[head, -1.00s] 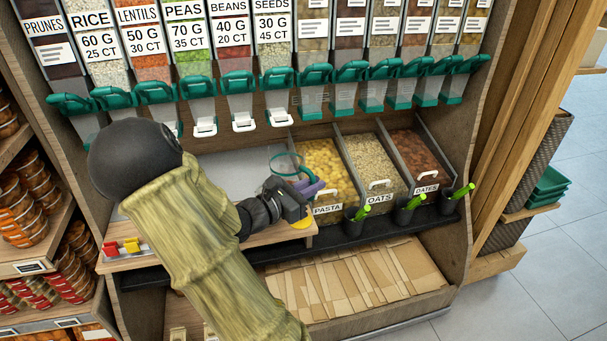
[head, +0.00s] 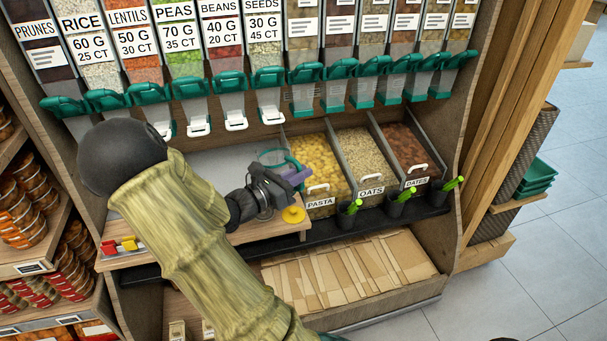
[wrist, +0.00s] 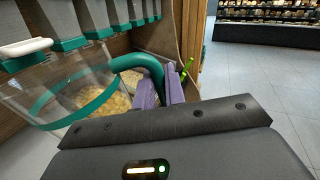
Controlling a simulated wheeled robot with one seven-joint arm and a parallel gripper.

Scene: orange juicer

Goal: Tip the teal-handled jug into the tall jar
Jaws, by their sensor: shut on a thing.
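My gripper (head: 294,177) has purple fingers and is shut on the teal handle of the clear jug. In the wrist view the teal handle (wrist: 140,62) curves down to the purple fingers (wrist: 157,92). The clear jug body with its teal band (wrist: 88,112) is left of the fingers and looks tilted. In the head view only part of the jug's teal rim (head: 272,156) shows behind my gripper. What the jug holds is unclear.
A yellow disc (head: 293,214) lies near the right end of the wooden shelf (head: 215,240). Open bins of pasta (head: 314,160), oats (head: 365,155) and dates (head: 405,148) stand to the right. Dispensers with teal levers (head: 188,87) hang above. Green-handled scoops (head: 352,207) sit in front.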

